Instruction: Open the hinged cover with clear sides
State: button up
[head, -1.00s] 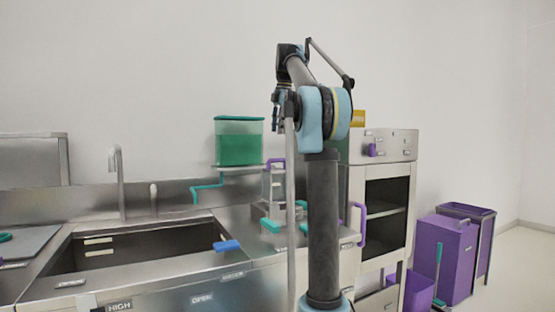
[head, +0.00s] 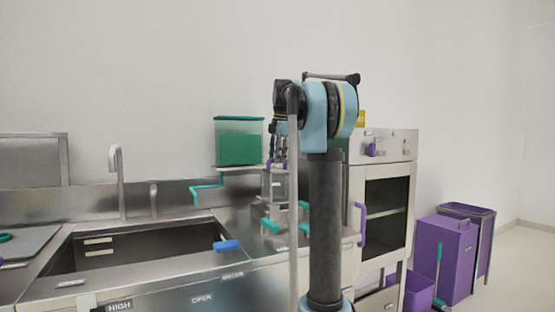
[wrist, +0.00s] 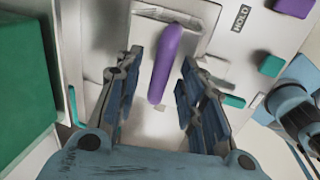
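The hinged cover (head: 276,185) has clear sides and stands on the steel counter behind my arm, partly hidden by it. It looks closed, though little of it shows. Its purple handle (wrist: 166,62) lies between the fingers of my gripper (wrist: 160,72) in the wrist view. The fingers are open, with a gap on each side of the handle. In the head view my gripper (head: 277,155) points down just above the cover. The handle is mostly hidden there.
A green-filled container (head: 238,142) stands on a shelf close left of my gripper. Teal handles (head: 270,225) stick out below the cover. A sink (head: 140,240) lies left, and a steel cabinet (head: 385,200) stands right. Purple bins (head: 445,260) are farther right.

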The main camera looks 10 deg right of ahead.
grip_shut()
jog(key=shift+w, duration=0.1)
jog(key=shift+w+a+r+g, duration=0.25)
jog(key=shift+w+r, duration=0.1)
jog(key=shift+w, duration=0.25)
jog(key=shift+w+a+r+g, duration=0.2)
jog(key=shift+w+r+g, duration=0.1)
jog(key=shift+w, duration=0.3)
jog(key=w+a+r, duration=0.1)
jog(key=w+a, duration=0.1)
jog(key=w, duration=0.6)
jog(key=shift+w+a+r, duration=0.35)
jog(key=shift+a+r, duration=0.05)
